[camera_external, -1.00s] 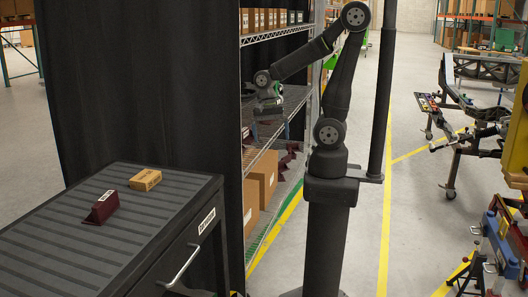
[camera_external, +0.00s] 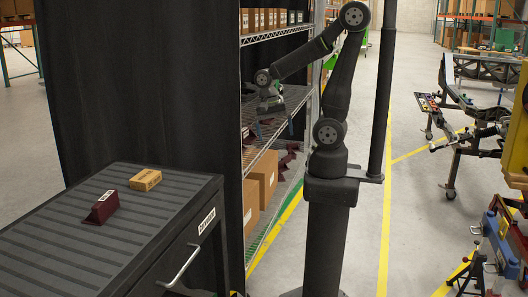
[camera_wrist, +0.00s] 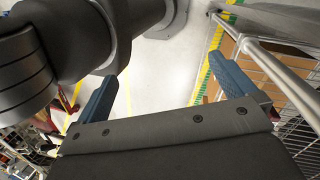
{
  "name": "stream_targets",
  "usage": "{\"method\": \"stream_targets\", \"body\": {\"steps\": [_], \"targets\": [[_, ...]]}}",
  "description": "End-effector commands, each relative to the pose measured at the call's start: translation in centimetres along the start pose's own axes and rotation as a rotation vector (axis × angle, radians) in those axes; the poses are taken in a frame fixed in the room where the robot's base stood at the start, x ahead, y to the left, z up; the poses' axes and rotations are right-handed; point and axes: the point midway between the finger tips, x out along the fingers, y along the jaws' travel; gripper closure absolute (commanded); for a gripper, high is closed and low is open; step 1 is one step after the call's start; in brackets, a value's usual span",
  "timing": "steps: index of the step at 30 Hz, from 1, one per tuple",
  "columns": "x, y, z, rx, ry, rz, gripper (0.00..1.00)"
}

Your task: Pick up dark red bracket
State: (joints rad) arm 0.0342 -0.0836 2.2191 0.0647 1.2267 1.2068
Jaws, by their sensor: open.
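A dark red bracket (camera_external: 101,208) with a white label lies on the ribbed top of the black cabinet at the lower left of the external view. More dark red brackets (camera_external: 286,162) sit on a lower level of the wire shelf, partly hidden by the shelf and boxes. My gripper (camera_external: 270,106) is at the wire shelf's middle level, small and dark there. In the wrist view my gripper (camera_wrist: 165,68) has its two blue fingers wide apart with nothing between them but a view of the floor.
A tan box (camera_external: 146,180) lies by the bracket on the cabinet (camera_external: 60,245). The wire shelf (camera_external: 282,100) holds cardboard boxes (camera_external: 263,177) below and small boxes above. Its rail (camera_wrist: 270,70) runs close to the right finger. A black curtain stands left of the shelf.

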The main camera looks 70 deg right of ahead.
Motion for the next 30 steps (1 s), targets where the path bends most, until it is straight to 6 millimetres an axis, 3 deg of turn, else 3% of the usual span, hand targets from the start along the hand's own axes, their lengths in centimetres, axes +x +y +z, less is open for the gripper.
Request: {"method": "stream_targets", "body": {"steps": [2,9,10,18,22,26,30], "targets": [[0.0,0.0,0.0,0.000,0.000,0.000,0.04],[0.0,0.0,0.0,0.000,0.000,0.000,0.51],[0.0,0.0,0.0,0.000,0.000,0.000,0.54],[-0.1,-0.1,0.1,-0.007,0.000,-0.004,0.54],[-1.0,-1.6,1.2,-0.098,0.000,-0.046,0.54],[-3.0,-4.4,4.2,-0.307,-0.002,-0.140,0.54],[-6.1,-7.6,9.1,-0.596,-0.002,-0.266,0.54]]}}
